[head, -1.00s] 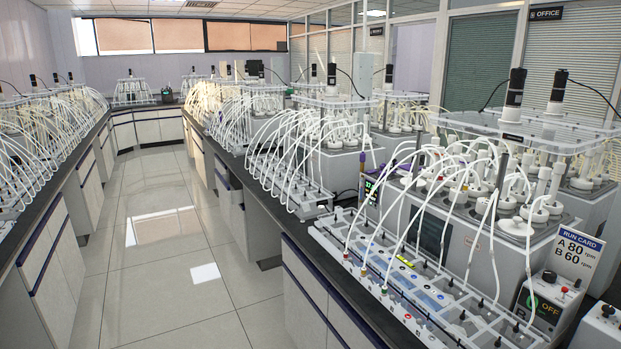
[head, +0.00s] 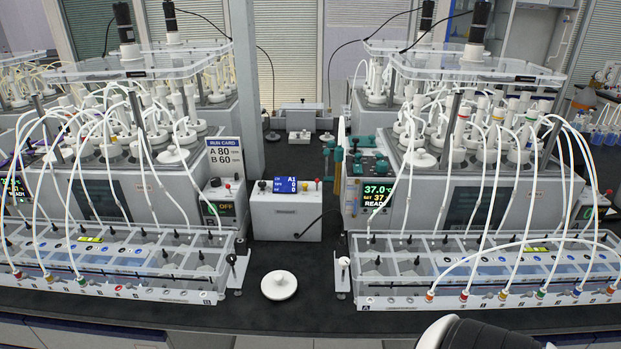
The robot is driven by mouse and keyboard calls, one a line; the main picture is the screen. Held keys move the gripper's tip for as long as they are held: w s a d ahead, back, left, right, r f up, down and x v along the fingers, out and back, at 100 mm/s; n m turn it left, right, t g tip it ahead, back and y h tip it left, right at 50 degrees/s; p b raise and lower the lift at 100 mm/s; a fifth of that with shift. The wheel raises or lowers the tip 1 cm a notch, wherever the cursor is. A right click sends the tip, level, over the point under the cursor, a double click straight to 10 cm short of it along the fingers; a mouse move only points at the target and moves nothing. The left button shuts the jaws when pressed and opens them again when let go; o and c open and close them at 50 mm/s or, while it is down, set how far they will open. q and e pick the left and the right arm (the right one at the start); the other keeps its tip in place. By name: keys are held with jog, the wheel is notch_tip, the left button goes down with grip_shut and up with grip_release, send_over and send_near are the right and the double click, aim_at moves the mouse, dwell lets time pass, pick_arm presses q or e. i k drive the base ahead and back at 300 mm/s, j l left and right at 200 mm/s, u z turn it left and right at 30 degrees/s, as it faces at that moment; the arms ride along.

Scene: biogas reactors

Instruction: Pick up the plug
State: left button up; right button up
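A white round plug (head: 279,285) with a small raised knob lies on the dark bench top, in the gap between the two reactor units, near the front edge. It lies free and nothing touches it. Neither of my grippers shows in the head view; only a rounded black and white part of my arm shows at the bottom edge.
A left reactor unit (head: 100,190) and a right reactor unit (head: 480,190) with white tubes flank the gap. Troughs (head: 110,297) (head: 400,302) run along the front. A control box (head: 287,215) stands behind the plug. The bench (head: 275,325) around the plug is clear.

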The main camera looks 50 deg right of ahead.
aim_at(277, 285)
jog(key=z, duration=1.35)
